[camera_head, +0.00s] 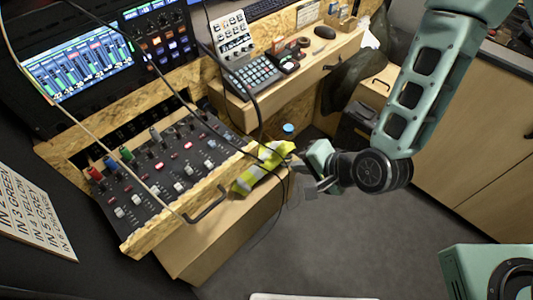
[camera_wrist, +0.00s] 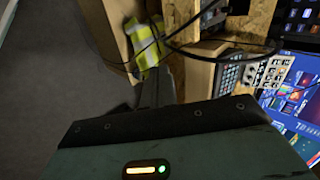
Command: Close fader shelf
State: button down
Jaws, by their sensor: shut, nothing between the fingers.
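The fader shelf (camera_head: 158,229) is a wooden pull-out tray with a black panel of faders and coloured knobs, left of centre in the head view. It stands out from the cabinet under the mixer screen. A black handle (camera_head: 207,206) is on its front edge. My gripper (camera_head: 300,184) is shut and empty, to the right of the shelf's front corner, beside a yellow high-visibility vest (camera_head: 262,168). In the wrist view my gripper's fingers (camera_wrist: 157,88) point toward the vest (camera_wrist: 146,45). I cannot make out the fader panel in the wrist view.
Black cables hang across the shelf and near my gripper. A desk (camera_head: 290,82) with a keypad (camera_head: 253,77) and mouse stands behind. A wooden box front (camera_head: 215,242) lies below the shelf. Grey floor (camera_head: 350,240) is clear to the front right.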

jog(key=m, duration=0.1)
jog(key=b, duration=1.3)
send_near(258, 155)
jog(key=x, duration=0.3)
jog(key=f+x, duration=0.1)
jog(key=x, duration=0.1)
jog(key=shift+s+d, duration=0.25)
jog(key=shift+s, duration=0.05)
jog(key=shift+w+a, duration=0.45)
jog(key=shift+a, duration=0.05)
jog(key=shift+w+a, duration=0.1)
